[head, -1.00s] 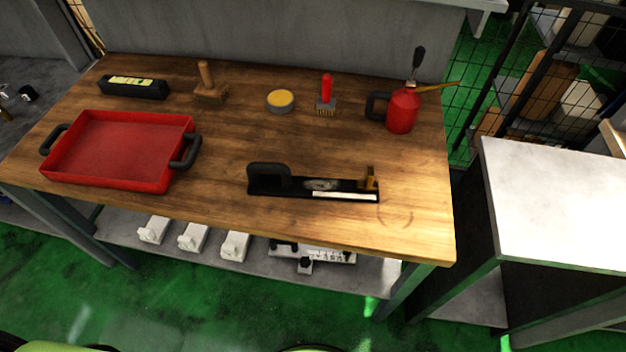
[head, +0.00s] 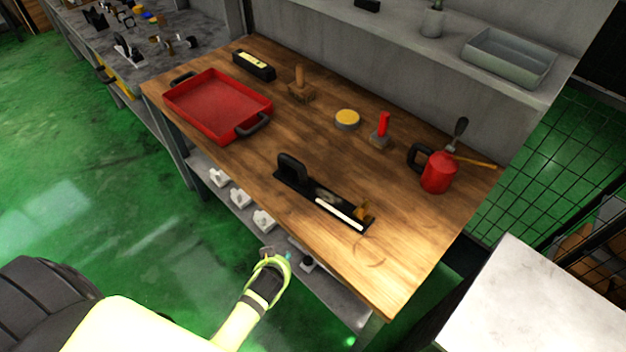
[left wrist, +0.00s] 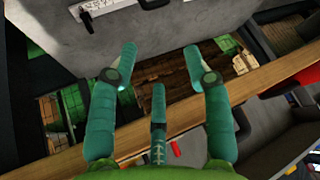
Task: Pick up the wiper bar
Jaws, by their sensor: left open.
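The long black bar (head: 318,195) with an upright handle at its left end, a pale strip along it and a brass-coloured piece at its right end appears to be the wiper bar. It lies flat near the front edge of the wooden bench (head: 400,250). My left gripper (head: 272,258) is in front of the bench, nearer the camera than the bar and apart from it. In the left wrist view its fingers (left wrist: 160,80) are spread and empty. I cannot make out the bar there. My right gripper is not in view.
A red tray (head: 215,103) stands left on the bench. Behind the bar are a black box (head: 254,65), a wooden-handled brush (head: 300,88), a yellow tin (head: 346,119), a red-handled brush (head: 381,131) and a red oil can (head: 438,172). A lower shelf (head: 335,300) holds white parts.

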